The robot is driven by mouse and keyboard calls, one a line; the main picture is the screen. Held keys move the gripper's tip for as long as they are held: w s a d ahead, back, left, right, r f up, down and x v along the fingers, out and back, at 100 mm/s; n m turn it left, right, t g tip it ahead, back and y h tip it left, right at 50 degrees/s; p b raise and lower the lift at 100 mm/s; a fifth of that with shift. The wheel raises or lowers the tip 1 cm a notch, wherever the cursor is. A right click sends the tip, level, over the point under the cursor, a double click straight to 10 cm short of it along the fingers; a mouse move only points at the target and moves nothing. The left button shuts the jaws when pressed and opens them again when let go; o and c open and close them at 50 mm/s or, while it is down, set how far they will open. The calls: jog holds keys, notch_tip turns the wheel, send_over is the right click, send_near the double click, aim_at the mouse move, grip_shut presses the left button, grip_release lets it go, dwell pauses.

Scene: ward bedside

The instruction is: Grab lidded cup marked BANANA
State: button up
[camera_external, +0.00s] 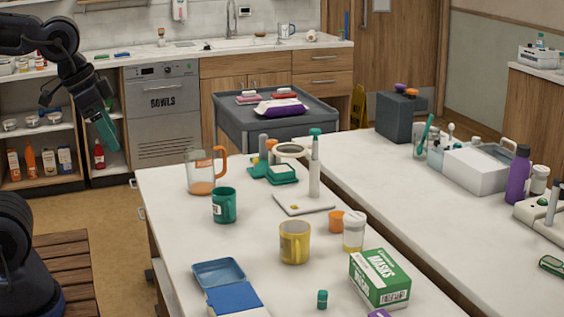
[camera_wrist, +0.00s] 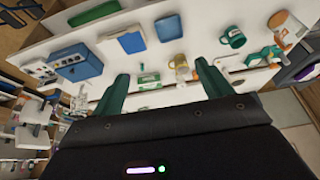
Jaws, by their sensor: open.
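A clear lidded cup (camera_external: 354,235) with pale yellow contents stands upright on the white table in the external view, behind the masks box. No BANANA marking is readable on it or on any other cup at this size. A small orange cup (camera_external: 336,221) stands just left of it. My gripper (camera_external: 105,132) is at the upper left, off the table's left side and well apart from the cups. In the wrist view my gripper (camera_wrist: 161,70) shows two green fingers spread apart with nothing held between them.
On the table stand a yellow mug (camera_external: 294,243), a green mug (camera_external: 223,206), a pitcher (camera_external: 200,172) with an orange handle, a green-white masks box (camera_external: 380,279) and an open blue container (camera_external: 220,272). A second counter (camera_external: 470,225) runs along the right. Floor shows left of the table.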

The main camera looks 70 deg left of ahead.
jog(key=w+r+m, duration=0.1)
jog(key=w+m, duration=0.1)
jog(key=w, duration=1.3)
jog(key=m+g+h, duration=0.1)
jog(key=m+h, duration=0.2)
jog(key=m, duration=0.2)
send_over(352, 216)
jog(key=s+a, duration=0.2)
jog(key=s, duration=0.1)
notch_tip(352, 216, down, 25)
jog(key=shift+w+a+x, duration=0.1)
jog(key=shift+x, duration=2.6)
jog(key=shift+w+a+x, duration=0.1)
jog(key=shift+x, duration=2.55)
jog(key=c, duration=1.2)
jog(key=shift+r, duration=0.15)
